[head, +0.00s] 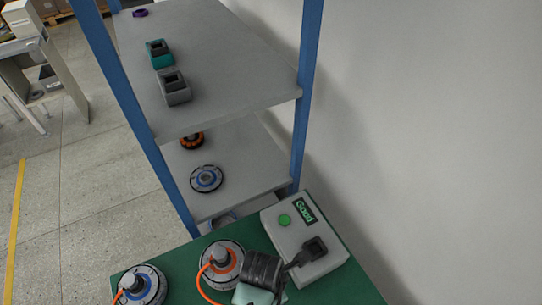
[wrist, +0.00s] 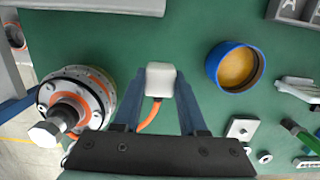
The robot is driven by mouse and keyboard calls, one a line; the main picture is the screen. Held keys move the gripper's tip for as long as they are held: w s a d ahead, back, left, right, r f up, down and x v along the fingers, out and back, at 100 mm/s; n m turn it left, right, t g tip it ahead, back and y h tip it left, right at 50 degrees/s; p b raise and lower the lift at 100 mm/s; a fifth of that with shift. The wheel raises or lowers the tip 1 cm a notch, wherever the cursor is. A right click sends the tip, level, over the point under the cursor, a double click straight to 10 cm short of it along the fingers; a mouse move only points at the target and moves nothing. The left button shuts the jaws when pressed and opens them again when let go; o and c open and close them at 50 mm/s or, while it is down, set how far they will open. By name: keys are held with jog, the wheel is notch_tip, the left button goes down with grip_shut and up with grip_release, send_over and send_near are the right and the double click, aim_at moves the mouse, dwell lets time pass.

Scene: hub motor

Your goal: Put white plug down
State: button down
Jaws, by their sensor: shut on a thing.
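The white plug (wrist: 160,78) is a small white block with an orange cable (wrist: 150,116) running back from it. My gripper (wrist: 160,84) is shut on it, one blue finger on each side, over the green tabletop (wrist: 180,28). I cannot tell whether the plug touches the table. A hub motor (wrist: 92,92) with an orange ring and a pale shaft lies to the left in the wrist view. In the head view my gripper (head: 262,270) is dark, beside an orange-ringed motor (head: 222,262), and the held plug is hidden.
A grey box (head: 305,240) with a green button and a "Good" display stands at the table's back. A blue-rimmed round part (wrist: 236,66) and several small parts lie right of the plug. Another motor (head: 140,287) is at left. A shelf (head: 215,70) stands behind.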

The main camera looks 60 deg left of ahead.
jog(key=shift+w+f, duration=0.1)
jog(key=shift+f, duration=3.35)
jog(key=shift+f, duration=0.1)
jog(key=shift+c, duration=2.3)
grip_release()
jog(key=r, duration=0.4)
jog(key=s+r, duration=0.1)
jog(key=r, duration=0.7)
jog(key=shift+s+a+r, duration=0.1)
jog(key=shift+s, duration=0.15)
jog(key=shift+w, duration=0.1)
